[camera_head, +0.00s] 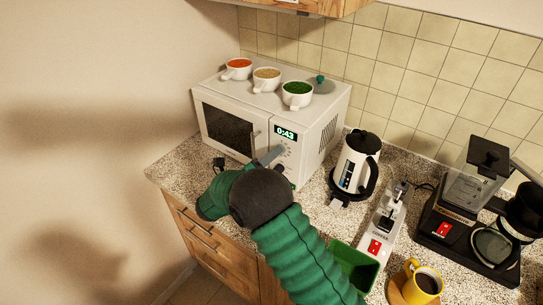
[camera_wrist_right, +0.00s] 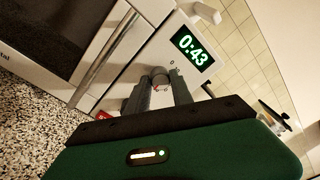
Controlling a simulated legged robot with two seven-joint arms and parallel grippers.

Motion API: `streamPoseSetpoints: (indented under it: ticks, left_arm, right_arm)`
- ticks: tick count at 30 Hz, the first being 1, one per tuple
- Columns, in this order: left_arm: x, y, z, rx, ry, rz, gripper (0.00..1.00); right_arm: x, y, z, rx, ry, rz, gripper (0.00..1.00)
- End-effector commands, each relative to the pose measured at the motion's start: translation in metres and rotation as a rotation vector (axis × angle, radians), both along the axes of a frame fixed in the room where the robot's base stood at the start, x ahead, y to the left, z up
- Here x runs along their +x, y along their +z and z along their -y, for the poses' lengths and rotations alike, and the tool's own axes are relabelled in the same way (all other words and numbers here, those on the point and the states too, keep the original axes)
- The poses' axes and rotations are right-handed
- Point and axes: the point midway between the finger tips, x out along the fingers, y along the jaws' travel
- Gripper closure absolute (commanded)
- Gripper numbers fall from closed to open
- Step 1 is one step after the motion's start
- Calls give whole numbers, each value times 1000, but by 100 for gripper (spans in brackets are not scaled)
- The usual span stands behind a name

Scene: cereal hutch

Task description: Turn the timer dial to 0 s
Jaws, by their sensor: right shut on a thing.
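The white microwave (camera_head: 325,125) stands on the counter against the tiled wall, its door closed. Its display (camera_head: 286,134) reads 0:43 in green, and it also shows in the wrist view (camera_wrist_right: 191,45). My right gripper (camera_head: 272,158) is at the control panel, below the display. In the wrist view its two fingers (camera_wrist_right: 160,91) are shut on the timer dial (camera_wrist_right: 160,76), one on each side. The dial is mostly hidden between the fingers, and its pointer cannot be read. My left gripper is in neither view.

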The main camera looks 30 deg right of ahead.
Motion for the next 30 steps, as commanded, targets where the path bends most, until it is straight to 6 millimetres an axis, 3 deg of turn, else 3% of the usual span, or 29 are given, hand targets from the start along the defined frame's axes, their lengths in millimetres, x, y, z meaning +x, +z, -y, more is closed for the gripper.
streamPoseSetpoints:
  ticks: [14,30]
  left_arm:
    - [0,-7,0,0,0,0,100]
    - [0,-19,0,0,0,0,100]
  right_arm:
    - [0,-5,-1,-41,1,-115,100]
    - [0,-7,-1,-224,1,-560,100]
